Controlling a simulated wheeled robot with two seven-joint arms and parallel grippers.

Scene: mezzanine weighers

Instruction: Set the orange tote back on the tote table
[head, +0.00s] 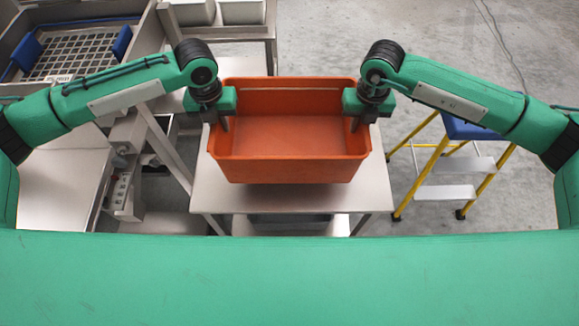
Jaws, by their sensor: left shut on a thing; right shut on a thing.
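The orange tote (290,168) is in the middle of the head view, upright, and looks empty inside. It is over the tote table (370,197), a pale metal table. I cannot tell whether the tote's base touches the table top. My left gripper (223,122) is shut on the tote's left rim. My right gripper (356,122) is shut on the tote's right rim. The fingertips reach down inside the tote's walls. The tote hides most of the table top.
A yellow step stool (446,192) with a blue top stands close right of the table. A metal weigher frame with a grid tray (75,50) is at the left. White bins (242,12) sit on a table behind. Open grey floor lies at the back right.

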